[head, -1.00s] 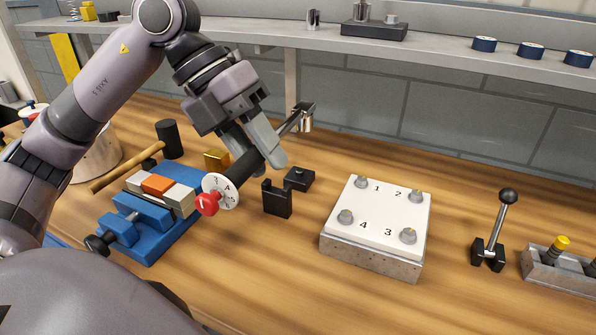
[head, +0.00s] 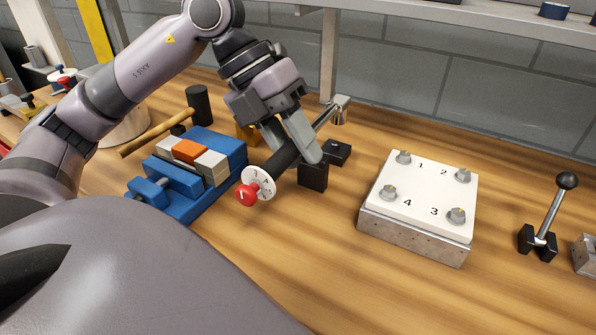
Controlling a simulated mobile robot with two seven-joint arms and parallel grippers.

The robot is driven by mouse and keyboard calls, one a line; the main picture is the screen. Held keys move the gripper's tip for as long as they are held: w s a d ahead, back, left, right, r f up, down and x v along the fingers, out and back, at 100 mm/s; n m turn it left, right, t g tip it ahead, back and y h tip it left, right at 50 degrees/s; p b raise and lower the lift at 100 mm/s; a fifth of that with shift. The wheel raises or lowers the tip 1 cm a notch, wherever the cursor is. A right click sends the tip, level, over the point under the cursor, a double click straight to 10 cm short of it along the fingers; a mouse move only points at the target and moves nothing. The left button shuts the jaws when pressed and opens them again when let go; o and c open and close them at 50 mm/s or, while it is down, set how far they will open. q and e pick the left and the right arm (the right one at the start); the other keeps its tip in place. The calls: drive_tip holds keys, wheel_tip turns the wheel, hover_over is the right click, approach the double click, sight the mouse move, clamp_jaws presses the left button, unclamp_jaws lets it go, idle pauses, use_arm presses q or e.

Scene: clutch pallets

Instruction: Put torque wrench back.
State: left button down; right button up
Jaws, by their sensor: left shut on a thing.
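My left gripper (head: 295,150) is shut on the black handle of the torque wrench (head: 283,160). The wrench is tilted, with its white numbered dial and red knob toward the lower left and its silver socket head toward the upper right. A black holder stands on the bench just under and right of the wrench, with a front block (head: 314,180) and a smaller rear block (head: 337,154). The wrench and a finger cover part of the front block. I cannot tell whether the wrench touches the holder. My right gripper is not in view.
A blue vise (head: 183,207) with grey and orange blocks stands close on the left. A mallet (head: 198,105) lies behind it. A white numbered plate with bolts (head: 425,190) and a black-knobbed lever (head: 551,215) stand to the right. A shelf post (head: 329,60) rises behind the wrench.

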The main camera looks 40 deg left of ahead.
use_arm(q)
wheel_tip(320, 180, down, 4)
drive_tip(key=shift+r+b, duration=0.25)
drive_tip(key=shift+b, duration=0.35)
drive_tip(key=shift+f, duration=0.35)
drive_tip(key=shift+f+b, duration=0.6)
drive_tip(key=c, duration=0.8)
unclamp_jaws()
